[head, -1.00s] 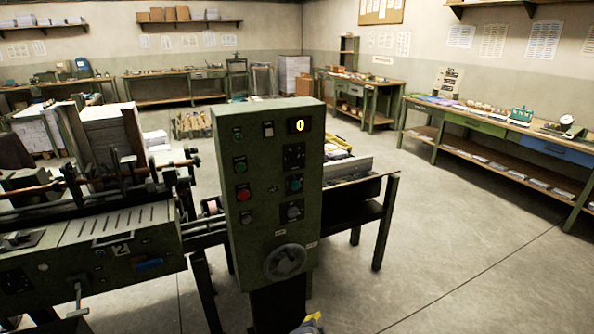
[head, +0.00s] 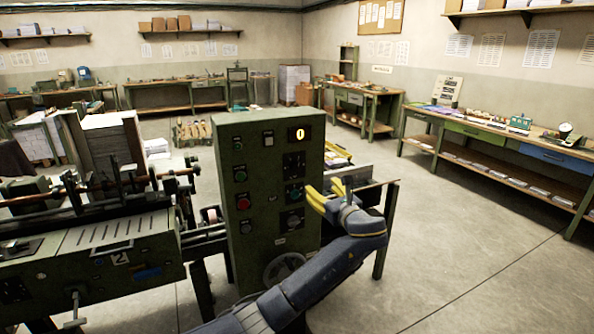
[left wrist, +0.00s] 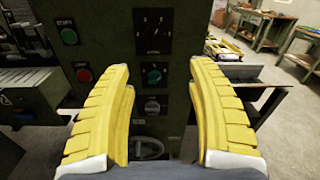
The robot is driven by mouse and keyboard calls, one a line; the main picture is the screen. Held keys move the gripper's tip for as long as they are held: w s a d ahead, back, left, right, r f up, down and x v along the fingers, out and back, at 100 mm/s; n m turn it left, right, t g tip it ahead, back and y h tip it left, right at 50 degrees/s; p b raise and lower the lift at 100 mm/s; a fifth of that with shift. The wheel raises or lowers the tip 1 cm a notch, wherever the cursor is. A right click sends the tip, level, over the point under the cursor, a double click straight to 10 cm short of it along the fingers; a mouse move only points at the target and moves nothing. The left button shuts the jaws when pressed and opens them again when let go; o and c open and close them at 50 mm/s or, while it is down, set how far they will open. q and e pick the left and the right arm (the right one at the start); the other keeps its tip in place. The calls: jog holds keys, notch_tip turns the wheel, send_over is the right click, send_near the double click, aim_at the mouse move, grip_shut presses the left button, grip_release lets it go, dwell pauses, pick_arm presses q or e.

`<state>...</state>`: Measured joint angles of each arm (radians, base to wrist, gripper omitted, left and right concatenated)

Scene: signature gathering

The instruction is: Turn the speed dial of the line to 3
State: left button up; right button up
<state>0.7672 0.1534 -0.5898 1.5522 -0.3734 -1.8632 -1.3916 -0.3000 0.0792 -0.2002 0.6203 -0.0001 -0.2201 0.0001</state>
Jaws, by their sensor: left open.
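The line's green control panel (head: 263,180) stands in the middle of the head view. A black dial plate with numbers (head: 293,165) is on its right side and likely is the speed dial; it also shows at the top of the left wrist view (left wrist: 154,30). Its exact setting is too small to read. A lit display (head: 301,134) above it reads 0. My left gripper (head: 323,190) is open and empty at the panel's right side, with its yellow fingers apart. In the left wrist view, the gap between the fingers (left wrist: 160,70) faces the panel below the dial plate. My right gripper is out of view.
A teal knob (left wrist: 154,74) and a grey knob (left wrist: 152,106) sit below the dial plate. A handwheel (left wrist: 148,148) is lower down. Green and red buttons (head: 243,201) line the panel's left side. Machinery (head: 120,235) adjoins on the left; open floor (head: 480,240) lies right.

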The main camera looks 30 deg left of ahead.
pick_arm(q)
send_near(297, 169)
jog(key=shift+m, duration=0.4)
jog(key=x, duration=1)
jog(key=shift+r, duration=0.1)
jog(key=shift+c, duration=0.5)
jog(key=shift+s, duration=0.1)
grip_shut()
